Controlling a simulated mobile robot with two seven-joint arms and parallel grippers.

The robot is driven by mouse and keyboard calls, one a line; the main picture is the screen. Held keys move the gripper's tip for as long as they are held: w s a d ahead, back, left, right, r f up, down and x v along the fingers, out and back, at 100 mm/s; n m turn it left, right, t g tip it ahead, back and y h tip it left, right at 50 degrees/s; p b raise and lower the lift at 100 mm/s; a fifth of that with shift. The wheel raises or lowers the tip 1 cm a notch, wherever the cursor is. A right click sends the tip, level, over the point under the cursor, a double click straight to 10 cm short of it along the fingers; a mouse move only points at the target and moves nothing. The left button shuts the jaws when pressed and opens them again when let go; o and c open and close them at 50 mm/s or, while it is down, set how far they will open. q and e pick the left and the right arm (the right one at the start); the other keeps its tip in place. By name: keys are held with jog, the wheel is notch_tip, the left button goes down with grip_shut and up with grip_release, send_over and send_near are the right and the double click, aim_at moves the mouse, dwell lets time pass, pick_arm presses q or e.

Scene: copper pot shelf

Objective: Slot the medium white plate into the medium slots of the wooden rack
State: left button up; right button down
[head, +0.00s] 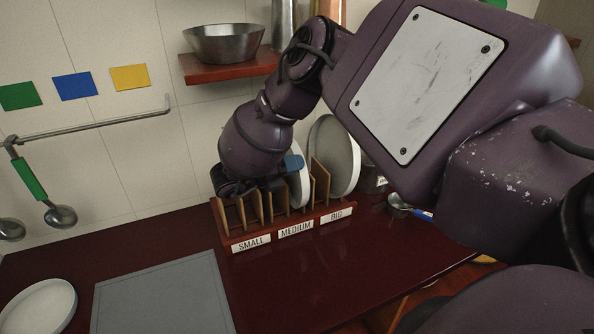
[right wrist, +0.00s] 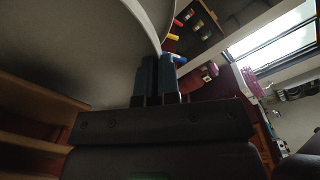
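The wooden rack (head: 328,218) stands on the dark red counter, with labels SMALL, MEDIUM and BIG along its front. The medium white plate (head: 304,187) is upright above the MEDIUM label, its lower edge down among the dividers; I cannot tell whether it is fully seated. My right gripper (head: 293,163) is at the plate's upper left rim, with one blue fingertip visible. In the right wrist view, the blue fingers (right wrist: 157,78) are close together on the rim of a plate (right wrist: 75,45), which fills the upper left. My left gripper is not in view.
A larger plate (head: 342,150) stands upright in the BIG section. Another white plate (head: 42,305) lies flat at the lower left, beside a grey board (head: 160,295). A metal bowl (head: 222,44) sits on the wall shelf (head: 215,72). A ladle (head: 60,215) hangs from the rail.

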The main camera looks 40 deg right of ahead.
jog(key=shift+w+d+f+b, duration=0.15)
jog(key=shift+w+f+b, duration=0.2)
jog(key=shift+w+f, duration=0.35)
dwell(0.4)
jog(key=c, duration=1.3)
grip_release()
jog(key=shift+c, duration=0.3)
jog(key=shift+w+a, duration=0.2)
jog(key=shift+a, duration=0.9)
jog(key=shift+w+a, duration=0.2)
jog(key=shift+a, duration=0.9)
